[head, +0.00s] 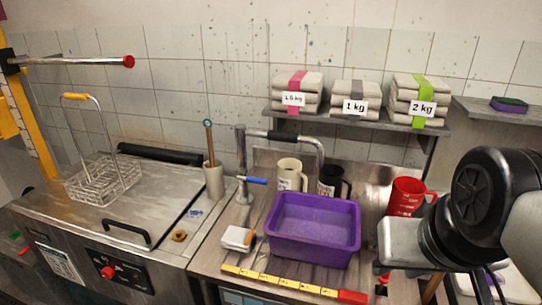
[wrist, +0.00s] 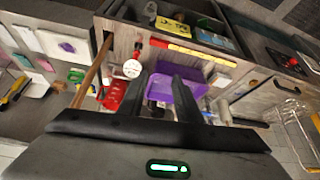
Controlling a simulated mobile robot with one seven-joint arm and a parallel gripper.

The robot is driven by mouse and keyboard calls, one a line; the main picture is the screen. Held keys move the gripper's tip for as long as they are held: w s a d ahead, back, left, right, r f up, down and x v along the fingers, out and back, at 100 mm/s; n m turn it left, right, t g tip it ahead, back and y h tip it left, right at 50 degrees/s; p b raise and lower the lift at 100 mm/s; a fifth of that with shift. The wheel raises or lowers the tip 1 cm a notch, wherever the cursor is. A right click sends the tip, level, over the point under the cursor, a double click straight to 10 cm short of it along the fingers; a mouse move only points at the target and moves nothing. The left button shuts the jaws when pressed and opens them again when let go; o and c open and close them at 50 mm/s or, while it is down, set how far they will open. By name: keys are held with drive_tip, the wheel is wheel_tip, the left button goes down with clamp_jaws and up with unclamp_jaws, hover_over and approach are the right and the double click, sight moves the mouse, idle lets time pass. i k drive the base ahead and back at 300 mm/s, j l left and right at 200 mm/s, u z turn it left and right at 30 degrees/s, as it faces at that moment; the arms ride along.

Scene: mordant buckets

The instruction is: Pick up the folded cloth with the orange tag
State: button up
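A small white folded cloth with an orange tag (head: 236,238) lies on the steel counter, just left of the purple basin (head: 314,228) in the head view. In the wrist view, a small pale patch to the right of the basin (wrist: 160,88) may be the cloth, but it is too small to be sure. My gripper (wrist: 162,75) shows in the wrist view with its two dark fingers spread apart and nothing seen between them. The fingers point toward the basin area, apart from the cloth. In the head view my arm is at the right, and the fingertips cannot be made out.
A yellow strip with a red end (head: 290,282) lies before the basin. A tap (head: 243,185) with a blue lever stands behind the cloth. A red jug (head: 408,196) is right of the basin. A wire basket (head: 103,180) sits at left. Banded stacks (head: 355,98) fill the shelf.

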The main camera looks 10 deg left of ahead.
sight(237, 238)
drive_tip(key=u, duration=1)
drive_tip(key=i+j+z, duration=0.1)
drive_tip(key=z, duration=1.15)
drive_tip(key=j, duration=1.95)
